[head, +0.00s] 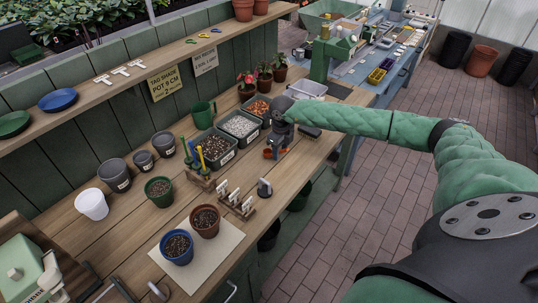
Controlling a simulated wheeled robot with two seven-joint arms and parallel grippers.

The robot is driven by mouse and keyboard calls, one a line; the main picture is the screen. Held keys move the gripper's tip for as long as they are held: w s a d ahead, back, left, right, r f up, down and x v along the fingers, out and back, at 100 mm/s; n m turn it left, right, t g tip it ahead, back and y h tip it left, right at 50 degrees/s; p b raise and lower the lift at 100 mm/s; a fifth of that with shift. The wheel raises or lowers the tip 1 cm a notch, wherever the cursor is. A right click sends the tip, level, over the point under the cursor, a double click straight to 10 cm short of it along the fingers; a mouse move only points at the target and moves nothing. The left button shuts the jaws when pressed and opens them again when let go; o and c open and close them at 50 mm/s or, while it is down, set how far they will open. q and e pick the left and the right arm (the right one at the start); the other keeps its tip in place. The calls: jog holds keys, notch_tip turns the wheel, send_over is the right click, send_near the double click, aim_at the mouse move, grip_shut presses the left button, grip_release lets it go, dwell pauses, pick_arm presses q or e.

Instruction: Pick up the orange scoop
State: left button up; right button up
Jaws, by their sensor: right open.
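A small orange-red piece, which looks like the orange scoop (268,154), shows on the wooden bench just below my right gripper. It is mostly hidden by the gripper, so its shape and lie are hard to tell. My right gripper (275,148) reaches over the bench from the right, pointing down, its jaws open around or close above the orange piece. I cannot tell whether they touch it. My left gripper is not in view.
Grey bins of dark, white and orange material (240,125) stand just left of the gripper. A dark brush-like block (310,131) lies to its right. Label holders (236,203) and soil-filled pots (205,221) are nearer.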

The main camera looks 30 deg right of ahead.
aim_at(280, 162)
notch_tip(280, 162, down, 3)
jog(key=shift+r, duration=0.2)
jog(key=shift+d+f, duration=0.1)
jog(key=shift+f, duration=0.2)
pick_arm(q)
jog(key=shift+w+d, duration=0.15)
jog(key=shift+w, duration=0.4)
pick_arm(e)
grip_shut()
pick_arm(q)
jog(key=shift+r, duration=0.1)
pick_arm(e)
jog(key=shift+r, duration=0.2)
